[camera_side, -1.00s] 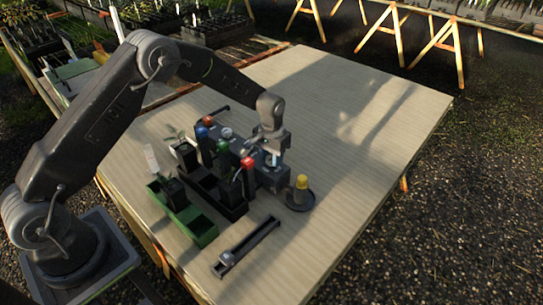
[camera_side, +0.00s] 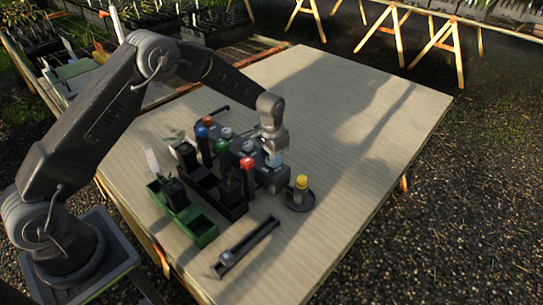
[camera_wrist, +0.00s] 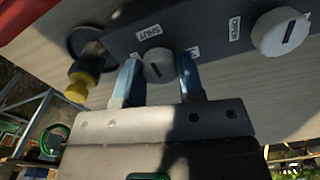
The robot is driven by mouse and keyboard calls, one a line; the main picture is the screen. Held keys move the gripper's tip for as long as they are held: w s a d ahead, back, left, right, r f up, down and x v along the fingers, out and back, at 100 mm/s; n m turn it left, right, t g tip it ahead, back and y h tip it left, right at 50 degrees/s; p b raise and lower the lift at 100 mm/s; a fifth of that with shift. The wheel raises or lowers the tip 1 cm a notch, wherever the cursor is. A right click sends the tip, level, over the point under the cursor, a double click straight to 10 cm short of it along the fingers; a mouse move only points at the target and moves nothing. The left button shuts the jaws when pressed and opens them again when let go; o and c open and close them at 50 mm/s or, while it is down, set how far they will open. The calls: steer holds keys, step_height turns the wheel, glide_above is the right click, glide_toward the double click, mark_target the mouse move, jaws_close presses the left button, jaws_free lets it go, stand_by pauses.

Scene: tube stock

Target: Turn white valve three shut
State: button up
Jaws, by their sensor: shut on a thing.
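My gripper (camera_wrist: 158,82) is shut on a white valve knob (camera_wrist: 158,66), with one pale blue finger on each side of it in the wrist view. The knob's dark slot runs roughly up the picture, towards the SHUT label (camera_wrist: 150,31) on the dark valve block (camera_wrist: 190,25). A second small label (camera_wrist: 193,53) beside the knob is too small to read. In the side view my gripper (camera_side: 272,160) is over the near end of the valve block (camera_side: 268,180) and hides this knob. Two other white knobs stand farther along, a middle one (camera_side: 248,146) and a far one (camera_side: 226,133).
A neighbouring white knob (camera_wrist: 282,32) has an OPEN label (camera_wrist: 235,28) beside it. The table's right side is clear.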

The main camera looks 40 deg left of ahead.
steer(key=o, duration=0.9)
step_height(320, 180, up, 14)
steer(key=shift+f, duration=0.1)
